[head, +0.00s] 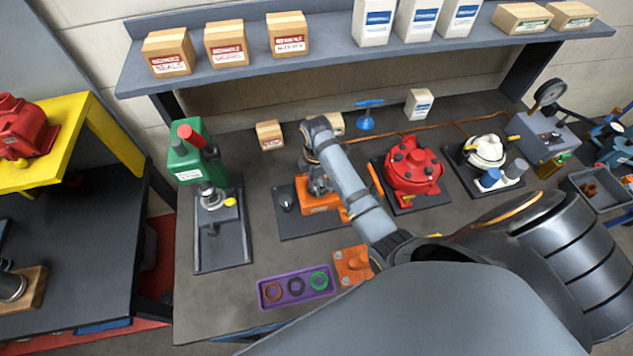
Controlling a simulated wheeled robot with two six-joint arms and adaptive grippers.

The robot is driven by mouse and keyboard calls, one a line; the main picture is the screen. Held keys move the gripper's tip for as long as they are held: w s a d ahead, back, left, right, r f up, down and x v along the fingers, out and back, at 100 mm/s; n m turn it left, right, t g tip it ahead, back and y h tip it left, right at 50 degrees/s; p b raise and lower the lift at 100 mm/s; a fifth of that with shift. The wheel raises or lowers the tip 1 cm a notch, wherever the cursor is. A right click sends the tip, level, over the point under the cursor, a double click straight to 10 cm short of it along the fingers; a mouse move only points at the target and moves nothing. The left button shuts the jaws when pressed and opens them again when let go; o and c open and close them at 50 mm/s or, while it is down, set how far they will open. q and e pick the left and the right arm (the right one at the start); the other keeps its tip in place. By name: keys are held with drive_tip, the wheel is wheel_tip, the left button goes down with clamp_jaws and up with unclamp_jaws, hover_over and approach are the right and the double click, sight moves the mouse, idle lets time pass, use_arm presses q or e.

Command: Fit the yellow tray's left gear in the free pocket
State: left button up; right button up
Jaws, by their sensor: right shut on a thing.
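My right arm reaches in from the lower right. Its gripper (319,187) is over the orange motor housing (318,204) on a dark base plate (293,224). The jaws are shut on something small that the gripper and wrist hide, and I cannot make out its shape. I see no yellow tray. A purple tray (262,296) near the table's front edge holds a brown ring (273,292), a black ring (296,286) and a green ring (319,280). The free pocket cannot be made out under the gripper. My left gripper is not in view.
An orange part (350,264) lies beside the purple tray, partly behind my arm. A blue stand (367,115) is behind. Table space is clear left of the purple tray.

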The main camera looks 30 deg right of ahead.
idle(0.3)
drive_tip(key=o, duration=1.5)
drive_tip(key=shift+c, duration=0.2)
drive_tip(key=shift+r, duration=3)
